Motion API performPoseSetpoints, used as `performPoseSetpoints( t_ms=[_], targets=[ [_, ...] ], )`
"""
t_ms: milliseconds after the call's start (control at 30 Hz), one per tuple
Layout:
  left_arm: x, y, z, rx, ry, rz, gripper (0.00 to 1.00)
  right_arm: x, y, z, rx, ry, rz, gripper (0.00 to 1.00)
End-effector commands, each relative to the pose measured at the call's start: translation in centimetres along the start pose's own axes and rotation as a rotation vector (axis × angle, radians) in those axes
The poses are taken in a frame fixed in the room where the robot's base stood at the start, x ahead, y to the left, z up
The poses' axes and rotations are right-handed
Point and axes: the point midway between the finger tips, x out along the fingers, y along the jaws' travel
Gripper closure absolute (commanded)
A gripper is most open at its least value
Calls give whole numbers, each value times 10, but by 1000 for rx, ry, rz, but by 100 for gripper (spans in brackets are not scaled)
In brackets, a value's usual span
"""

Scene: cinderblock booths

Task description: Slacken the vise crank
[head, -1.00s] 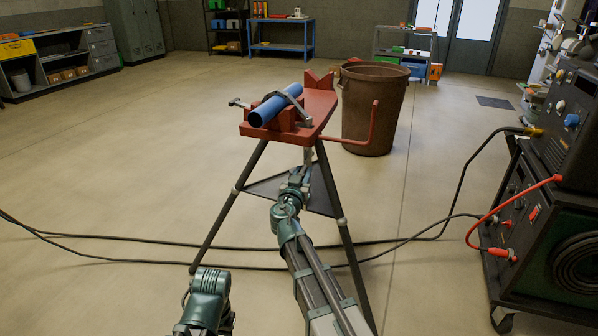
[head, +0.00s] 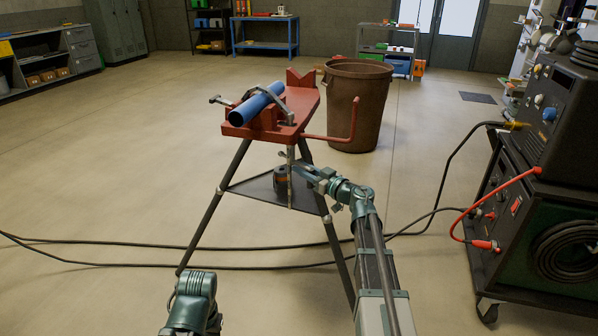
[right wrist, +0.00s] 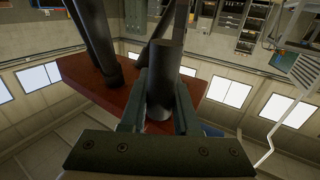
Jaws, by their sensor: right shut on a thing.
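The vise is a red bench top (head: 303,100) on dark tripod legs, with a blue pipe (head: 258,103) held under a grey metal yoke (head: 284,104). A slim grey bar, which I take for the vise crank (head: 290,193), hangs upright below the red top. My right gripper (head: 298,163) is shut on it, coming in from the right. In the right wrist view a dark round bar (right wrist: 162,84) stands between the two fingers, beneath the red top (right wrist: 92,85). Of my left arm only a link shows, bottom left; its gripper is out of view.
A dark tray (head: 258,190) between the legs carries a small dark can (head: 281,178). A red hooked arm (head: 351,118) juts right from the vise. A brown bin (head: 356,100) stands behind, a welder cart (head: 553,225) at right. Black cables (head: 130,245) cross the floor.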

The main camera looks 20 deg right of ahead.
Motion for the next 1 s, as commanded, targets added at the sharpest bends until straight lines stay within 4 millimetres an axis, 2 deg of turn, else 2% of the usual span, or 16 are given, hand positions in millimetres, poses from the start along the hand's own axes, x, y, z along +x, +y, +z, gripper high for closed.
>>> performPoseSetpoints(
  t_ms=[33,400,700,1000],
  targets=[
    [0,0,0,0,0,0,50,4,11,0,0,1,-39,100],
    [0,0,0,0,0,0,50,9,30,0,0,1,-379,100],
    [0,0,0,0,0,0,50,13,37,0,1,2,-580,100],
    [0,0,0,0,0,0,50,15,39,0,1,2,-683,100]
  ],
)
